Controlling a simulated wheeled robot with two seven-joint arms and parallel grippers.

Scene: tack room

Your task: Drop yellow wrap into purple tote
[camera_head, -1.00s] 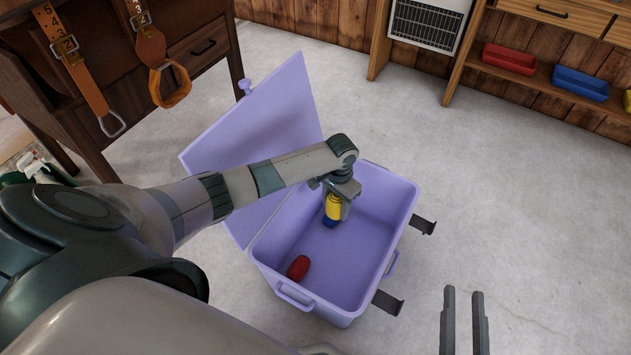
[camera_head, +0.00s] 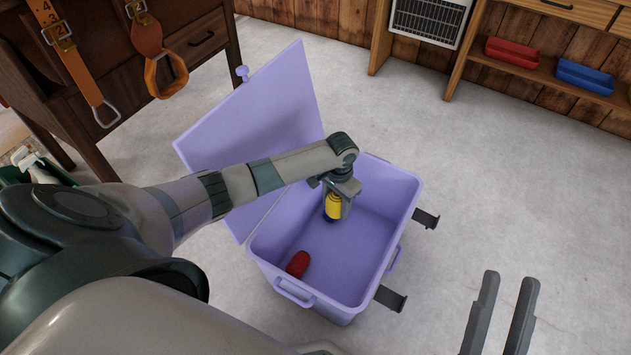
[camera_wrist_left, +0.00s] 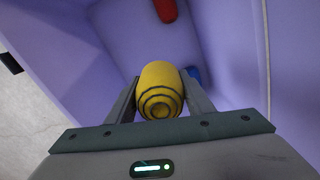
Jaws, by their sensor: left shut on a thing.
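The yellow wrap (camera_head: 333,203) is a rolled cylinder held inside the open purple tote (camera_head: 408,215), above its floor. My left gripper (camera_head: 335,208) is shut on it; in the left wrist view the wrap (camera_wrist_left: 160,90) sits between both fingers, its end towards the camera. The tote's walls and floor surround it in that view. A red roll (camera_head: 298,264) lies on the tote floor, and a blue item (camera_wrist_left: 193,74) shows beyond the wrap, partly hidden. My right gripper (camera_head: 507,285) is empty, fingers apart, right of the tote.
The tote's lid (camera_head: 262,130) stands open on its left side, and two dark latches (camera_head: 391,298) stick out on the right. A wooden cabinet (camera_head: 190,40) with hanging straps is back left. Shelves with red (camera_head: 512,52) and blue (camera_head: 585,78) bins are back right.

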